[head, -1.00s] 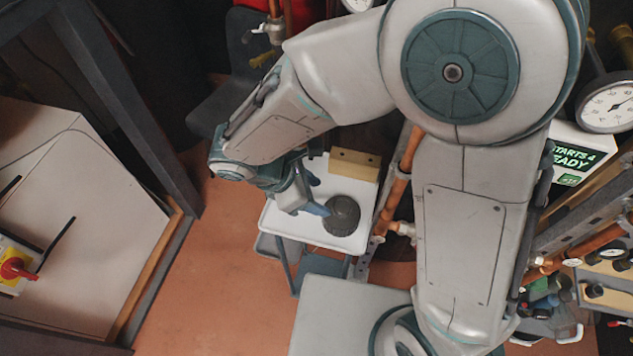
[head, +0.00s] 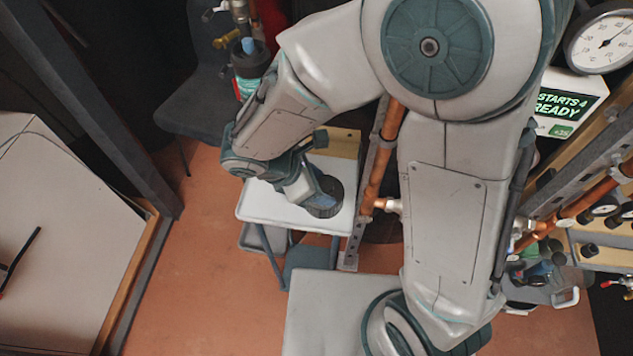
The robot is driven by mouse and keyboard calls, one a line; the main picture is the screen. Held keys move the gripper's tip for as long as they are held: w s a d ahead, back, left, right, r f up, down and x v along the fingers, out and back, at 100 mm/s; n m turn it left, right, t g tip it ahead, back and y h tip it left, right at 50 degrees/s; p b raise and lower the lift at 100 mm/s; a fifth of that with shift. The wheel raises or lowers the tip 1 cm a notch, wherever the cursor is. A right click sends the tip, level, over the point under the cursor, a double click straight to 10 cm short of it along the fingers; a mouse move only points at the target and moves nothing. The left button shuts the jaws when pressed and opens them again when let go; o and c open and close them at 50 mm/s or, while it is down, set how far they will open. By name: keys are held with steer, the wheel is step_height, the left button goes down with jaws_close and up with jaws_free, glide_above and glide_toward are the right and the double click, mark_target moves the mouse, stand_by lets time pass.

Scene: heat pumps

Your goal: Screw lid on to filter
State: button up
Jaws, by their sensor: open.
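A dark round ribbed lid (head: 325,209) lies on the white top of a small cart (head: 272,204). My gripper (head: 322,188) is open and reaches down over the lid's upper left side. The hand hides part of the lid, and I cannot tell whether the fingers touch it.
A tan block (head: 342,143) sits at the cart's back edge. Copper pipes (head: 378,170) run close to the cart's right side. A dark chair (head: 195,105) is at the back left. A grey frame post (head: 110,110) stands left; orange floor (head: 195,260) between is clear.

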steer(key=shift+c, duration=0.3)
steer(key=c, duration=0.9)
steer(key=shift+r+p, duration=2.75)
steer(key=shift+r, duration=0.35)
steer(key=shift+f, duration=0.1)
